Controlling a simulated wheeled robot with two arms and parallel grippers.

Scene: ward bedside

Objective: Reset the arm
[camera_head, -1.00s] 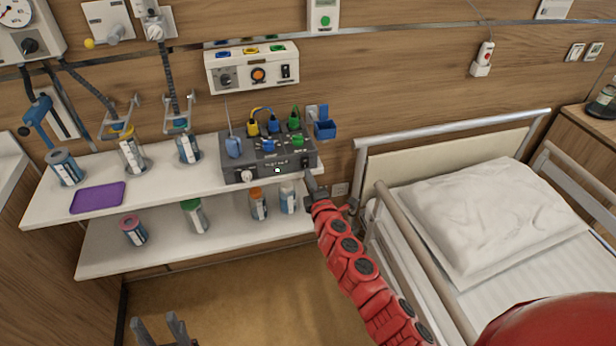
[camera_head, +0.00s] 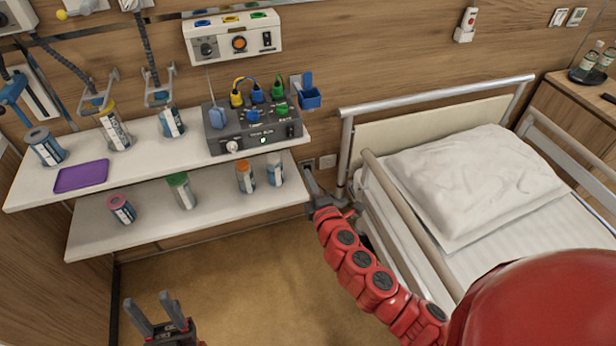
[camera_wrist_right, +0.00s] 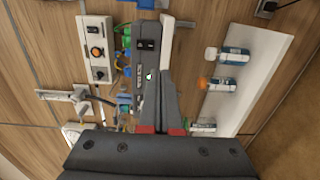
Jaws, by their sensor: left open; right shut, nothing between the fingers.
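My right arm, red and segmented, reaches up the middle of the head view. Its dark gripper (camera_head: 308,176) is shut and empty, beside the right end of the shelves and below the dark control box. In the right wrist view its closed fingers (camera_wrist_right: 164,45) cover part of the control box. My left gripper (camera_head: 150,312) is open and empty at the bottom left of the head view, its two grey fingers apart above the floor. Most of the left arm is out of view.
The dark control box (camera_head: 228,141) with coloured plugs stands on the upper shelf (camera_head: 25,190), with several canisters and a purple tray (camera_head: 81,177). The lower shelf (camera_head: 95,245) holds more canisters. A railed bed (camera_head: 500,230) is at the right. Brown floor (camera_head: 240,300) lies open in front.

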